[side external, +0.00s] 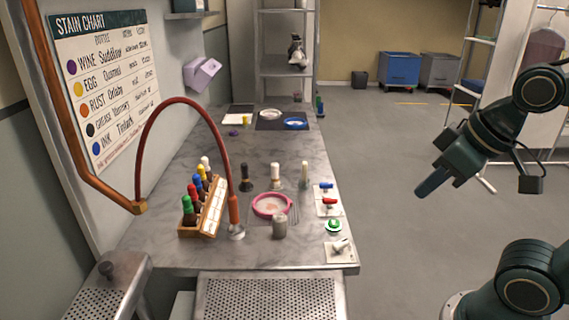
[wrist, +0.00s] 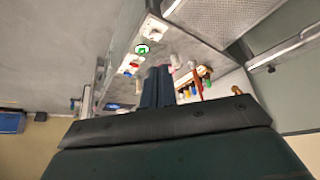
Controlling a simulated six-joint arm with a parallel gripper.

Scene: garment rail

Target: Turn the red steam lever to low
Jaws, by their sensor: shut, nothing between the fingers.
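The red steam lever (side external: 329,201) sits on a pale plate at the right edge of the metal worktop, between a blue lever (side external: 326,186) and a green button (side external: 334,225). Its setting marks are too small to read. In the wrist view the red lever (wrist: 133,66) shows small, left of the fingers. My gripper (side external: 420,191) is shut and empty. It hangs in the air to the right of the worktop, well apart from the lever, with its fingers pointing down and left. In the wrist view its fingers (wrist: 157,72) are together.
A grey-white lever (side external: 341,244) sits at the worktop's near right corner. A pink-rimmed bowl (side external: 271,205), a grey canister (side external: 280,227) and a rack of colored bottles (side external: 203,205) stand left of the levers. A red hose (side external: 190,101) arches above. The space between gripper and worktop is clear.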

